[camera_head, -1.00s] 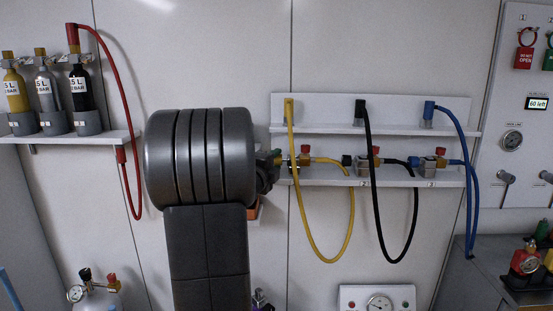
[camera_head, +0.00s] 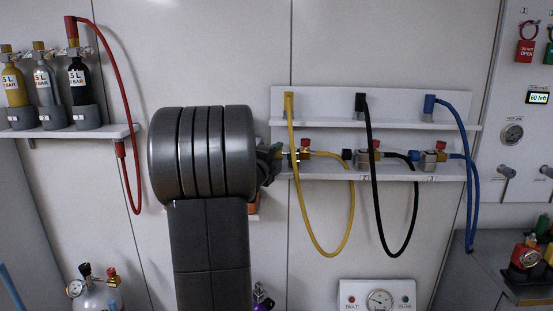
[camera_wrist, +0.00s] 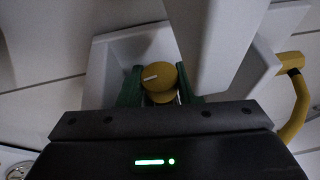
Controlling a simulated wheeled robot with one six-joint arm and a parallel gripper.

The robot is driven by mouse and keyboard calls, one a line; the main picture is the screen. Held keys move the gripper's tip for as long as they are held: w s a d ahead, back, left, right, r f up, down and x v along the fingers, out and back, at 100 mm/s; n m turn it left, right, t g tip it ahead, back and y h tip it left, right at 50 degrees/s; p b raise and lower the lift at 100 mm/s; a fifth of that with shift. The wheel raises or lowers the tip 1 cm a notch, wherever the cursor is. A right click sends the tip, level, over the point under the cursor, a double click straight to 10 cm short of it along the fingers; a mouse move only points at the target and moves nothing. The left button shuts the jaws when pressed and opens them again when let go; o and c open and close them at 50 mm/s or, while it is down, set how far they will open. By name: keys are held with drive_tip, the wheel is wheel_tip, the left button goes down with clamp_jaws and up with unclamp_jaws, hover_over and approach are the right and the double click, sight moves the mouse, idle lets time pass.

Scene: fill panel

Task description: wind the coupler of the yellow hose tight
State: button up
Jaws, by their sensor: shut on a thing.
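The yellow hose (camera_head: 298,215) hangs from the upper shelf in a loop, and its other end runs to the first valve (camera_head: 305,150) on the lower shelf. My gripper (camera_wrist: 159,88) has green fingers on either side of a round yellow coupler (camera_wrist: 157,76) with a white mark on its face, and is shut on it. In the head view my gripper (camera_head: 272,158) is at the left end of that valve, mostly hidden by my arm. How tight the coupler is cannot be seen.
The black hose (camera_head: 370,200) and blue hose (camera_head: 468,190) hang to the right, each by its own valve. A red hose (camera_head: 135,190) and several cylinders (camera_head: 47,90) are at the left. A gauge box (camera_head: 378,297) is below.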

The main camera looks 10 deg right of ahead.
drive_tip(key=b, duration=0.3)
drive_tip(key=shift+f+h, duration=0.35)
drive_tip(key=shift+h, duration=0.05)
drive_tip(key=shift+r+m+t+b, duration=0.25)
drive_tip(key=shift+m+t+b, duration=0.05)
drive_tip(key=shift+b, duration=0.35)
drive_tip(key=o, duration=0.7)
drive_tip(key=b+v, duration=0.1)
drive_tip(key=v, duration=1.3)
drive_tip(key=shift+w+f+b, duration=0.1)
drive_tip(key=shift+b, duration=0.3)
